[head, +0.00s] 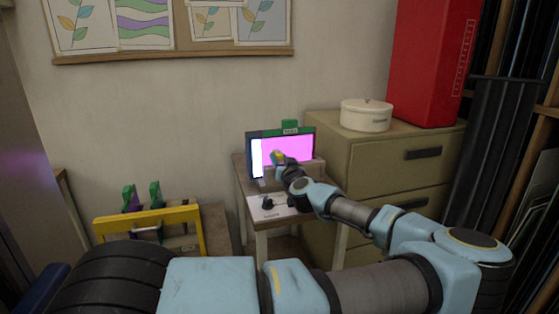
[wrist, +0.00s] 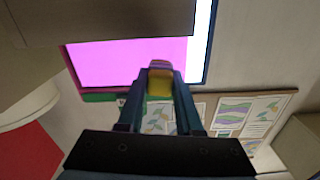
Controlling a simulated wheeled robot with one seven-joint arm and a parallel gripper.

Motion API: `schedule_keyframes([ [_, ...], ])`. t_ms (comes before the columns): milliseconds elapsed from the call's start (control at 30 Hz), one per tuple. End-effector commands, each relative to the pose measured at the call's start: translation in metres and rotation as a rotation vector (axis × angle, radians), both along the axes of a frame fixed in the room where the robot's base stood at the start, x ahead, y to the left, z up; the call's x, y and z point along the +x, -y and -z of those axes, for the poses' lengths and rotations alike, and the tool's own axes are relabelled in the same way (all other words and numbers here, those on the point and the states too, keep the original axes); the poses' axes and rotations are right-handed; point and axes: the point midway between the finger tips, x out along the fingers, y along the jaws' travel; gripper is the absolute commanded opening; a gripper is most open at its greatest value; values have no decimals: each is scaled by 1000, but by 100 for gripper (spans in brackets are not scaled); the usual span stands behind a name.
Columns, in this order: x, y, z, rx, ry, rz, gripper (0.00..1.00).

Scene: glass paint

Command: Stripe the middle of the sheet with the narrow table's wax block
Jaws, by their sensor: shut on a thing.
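The sheet (head: 297,148) stands upright in a dark frame with a green clip on top, on the narrow table (head: 240,163). Most of its face is magenta; a white strip runs down its left side. In the wrist view the sheet (wrist: 120,62) is turned, with the white strip at right. My gripper (head: 279,157) is in front of the magenta part, left of the sheet's middle. In the wrist view my gripper (wrist: 160,76) is shut on a yellow wax block (wrist: 160,88) with a purplish end. I cannot tell whether the block touches the sheet.
A white card (head: 266,211) with a small black object lies at the table's front. A drawer cabinet (head: 375,152) stands close at right, bearing a cream lidded pot (head: 366,116) and a red box (head: 430,60). A yellow rack (head: 148,216) with green and purple pieces stands at left.

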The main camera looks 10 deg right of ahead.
Motion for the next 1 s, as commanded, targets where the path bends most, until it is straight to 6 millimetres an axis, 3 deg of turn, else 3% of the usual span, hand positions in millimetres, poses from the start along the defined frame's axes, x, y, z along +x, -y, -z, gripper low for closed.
schedule_keyframes([
  [1000,18,-2,0,-1,1,1,0],
])
